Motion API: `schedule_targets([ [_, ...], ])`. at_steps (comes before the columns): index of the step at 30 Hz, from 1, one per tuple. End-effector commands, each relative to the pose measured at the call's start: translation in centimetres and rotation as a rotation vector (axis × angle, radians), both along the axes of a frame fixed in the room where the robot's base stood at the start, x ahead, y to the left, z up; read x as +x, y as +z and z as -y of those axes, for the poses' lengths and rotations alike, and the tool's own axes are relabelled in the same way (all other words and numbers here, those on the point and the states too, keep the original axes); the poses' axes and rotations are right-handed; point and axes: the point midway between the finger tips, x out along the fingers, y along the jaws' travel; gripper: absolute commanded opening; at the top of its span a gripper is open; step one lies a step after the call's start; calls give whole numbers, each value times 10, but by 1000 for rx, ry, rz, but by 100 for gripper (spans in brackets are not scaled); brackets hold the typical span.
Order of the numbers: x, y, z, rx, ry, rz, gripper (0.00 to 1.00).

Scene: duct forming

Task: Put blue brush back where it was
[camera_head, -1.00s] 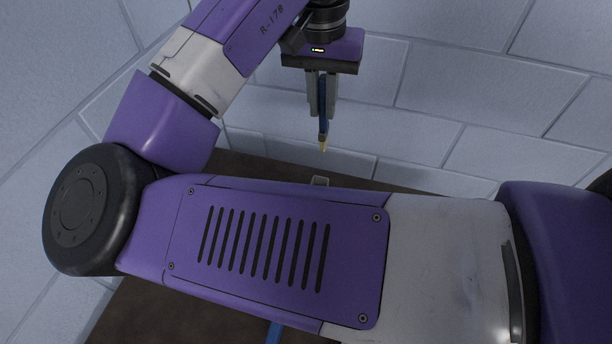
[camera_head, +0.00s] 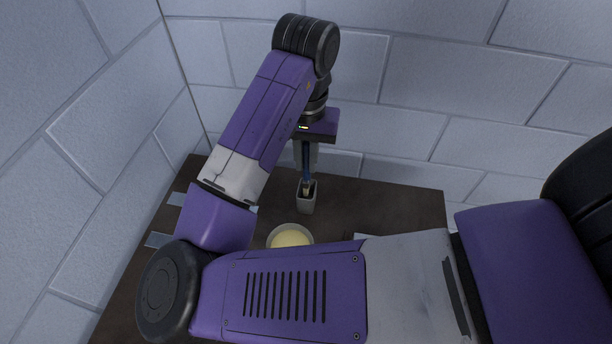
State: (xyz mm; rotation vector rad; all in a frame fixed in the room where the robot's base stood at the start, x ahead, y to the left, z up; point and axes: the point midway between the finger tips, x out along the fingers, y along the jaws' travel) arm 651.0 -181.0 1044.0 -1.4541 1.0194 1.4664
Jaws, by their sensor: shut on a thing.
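A round bowl with pale yellow contents (camera_head: 291,236) stands on the brown table (camera_head: 385,205), in front of the holder and partly behind my forearm. Grey flat pieces (camera_head: 160,240) lie at the table's left edge. Block walls close off the back and left.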

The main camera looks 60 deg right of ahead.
Motion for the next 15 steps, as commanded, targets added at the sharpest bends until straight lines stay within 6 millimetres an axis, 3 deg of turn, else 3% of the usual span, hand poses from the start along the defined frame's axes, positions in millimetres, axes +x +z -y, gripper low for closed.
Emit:
schedule_targets([
  [15,0,-52,-1,0,2,0,0],
])
